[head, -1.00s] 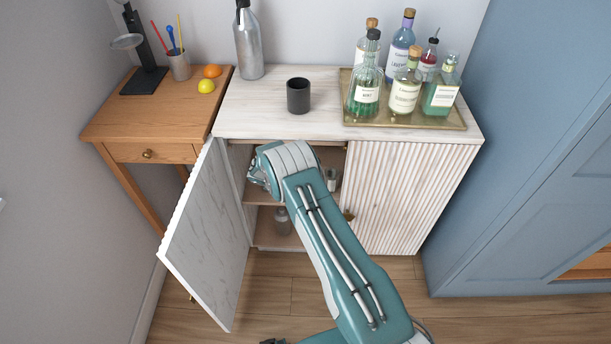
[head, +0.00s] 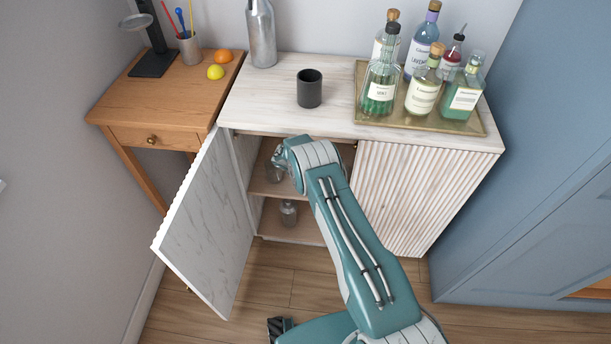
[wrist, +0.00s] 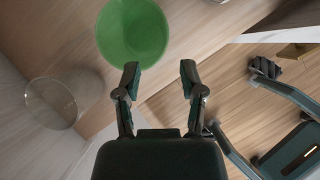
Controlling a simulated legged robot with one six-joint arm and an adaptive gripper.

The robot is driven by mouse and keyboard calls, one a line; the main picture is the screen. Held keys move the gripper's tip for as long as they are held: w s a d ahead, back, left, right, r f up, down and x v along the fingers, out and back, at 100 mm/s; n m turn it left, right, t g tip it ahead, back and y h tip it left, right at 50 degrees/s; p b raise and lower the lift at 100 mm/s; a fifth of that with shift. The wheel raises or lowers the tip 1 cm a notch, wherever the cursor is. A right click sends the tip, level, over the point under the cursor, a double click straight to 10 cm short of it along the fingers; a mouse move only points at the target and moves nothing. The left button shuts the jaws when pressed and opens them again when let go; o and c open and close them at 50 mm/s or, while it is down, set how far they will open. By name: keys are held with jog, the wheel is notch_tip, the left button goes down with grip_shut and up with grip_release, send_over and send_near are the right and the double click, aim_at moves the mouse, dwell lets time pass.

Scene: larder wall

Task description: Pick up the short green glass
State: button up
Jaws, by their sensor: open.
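The short green glass (wrist: 133,32) shows in the wrist view at the top, left of centre, as a round green shape on pale wood. My gripper (wrist: 160,72) is open and empty, with its two fingers apart. The glass lies just beyond the fingertips, mostly ahead of the left finger and not between them. In the head view my arm reaches into the open left side of the cabinet. There the green glass and my fingers are not visible behind the arm.
A clear glass (wrist: 52,103) stands left of the green one. The open cabinet door (head: 205,225) is left of my arm. A clear bottle (head: 288,212) stands on the lower shelf. On top are a black cup (head: 309,90) and a tray (head: 475,126) of bottles.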

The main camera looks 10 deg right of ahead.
jog(key=x, duration=0.2)
jog(key=d+x, duration=0.1)
jog(key=x, duration=0.2)
jog(key=shift+r, duration=0.15)
jog(key=shift+w+f, duration=0.2)
jog(key=shift+f, duration=0.25)
jog(key=shift+d, duration=0.1)
grip_shut()
